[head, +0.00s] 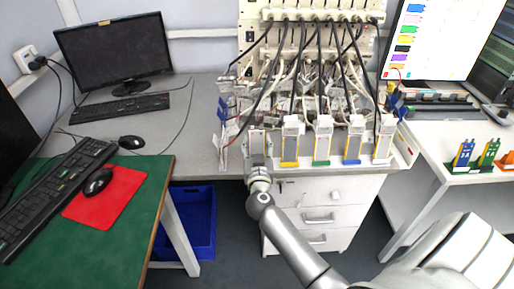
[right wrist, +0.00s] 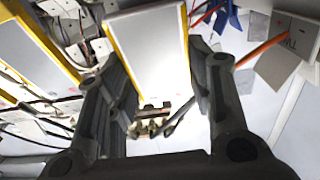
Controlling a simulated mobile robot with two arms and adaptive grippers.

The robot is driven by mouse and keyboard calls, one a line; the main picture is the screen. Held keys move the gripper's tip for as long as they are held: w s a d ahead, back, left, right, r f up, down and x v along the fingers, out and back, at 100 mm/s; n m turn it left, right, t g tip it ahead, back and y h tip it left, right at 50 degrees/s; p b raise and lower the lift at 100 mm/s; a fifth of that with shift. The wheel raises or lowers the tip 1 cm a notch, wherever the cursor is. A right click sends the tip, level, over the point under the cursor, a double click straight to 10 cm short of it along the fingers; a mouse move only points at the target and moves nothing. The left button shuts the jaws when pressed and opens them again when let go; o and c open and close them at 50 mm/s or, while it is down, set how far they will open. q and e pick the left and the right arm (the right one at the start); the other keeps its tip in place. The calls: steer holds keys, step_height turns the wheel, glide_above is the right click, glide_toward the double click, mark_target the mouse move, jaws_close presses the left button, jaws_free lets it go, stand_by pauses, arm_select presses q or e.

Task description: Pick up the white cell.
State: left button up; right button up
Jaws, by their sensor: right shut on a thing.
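My right gripper (head: 257,152) is at the left end of a row of upright pouch cells at the tester's front edge. In the right wrist view, its fingers (right wrist: 155,90) are shut on a pale grey-white cell with yellow edges (right wrist: 152,45). Another yellow-edged cell (right wrist: 28,48) is beside it. In the head view, the row to the right of the gripper holds a yellow-based cell (head: 291,141), a green-based cell (head: 322,140), a blue-based cell (head: 353,140) and a white-based cell (head: 384,140) at the right end. My left gripper is not in view.
Cables and clips (head: 320,75) crowd the tester behind the cells. A drawer cabinet (head: 320,205) is below. At the left are a monitor (head: 115,52), keyboards and a red mouse mat (head: 115,200). Blue and green holders (head: 465,155) stand on the right table.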

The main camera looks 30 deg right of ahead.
mark_target(263, 138)
steer(key=s+a+r+p, duration=0.3)
steer(key=s+r+p, duration=0.2)
steer(key=s+r, duration=0.5)
steer(key=s, duration=0.3)
steer(key=shift+s+r, duration=0.15)
steer(key=shift+s, duration=0.2)
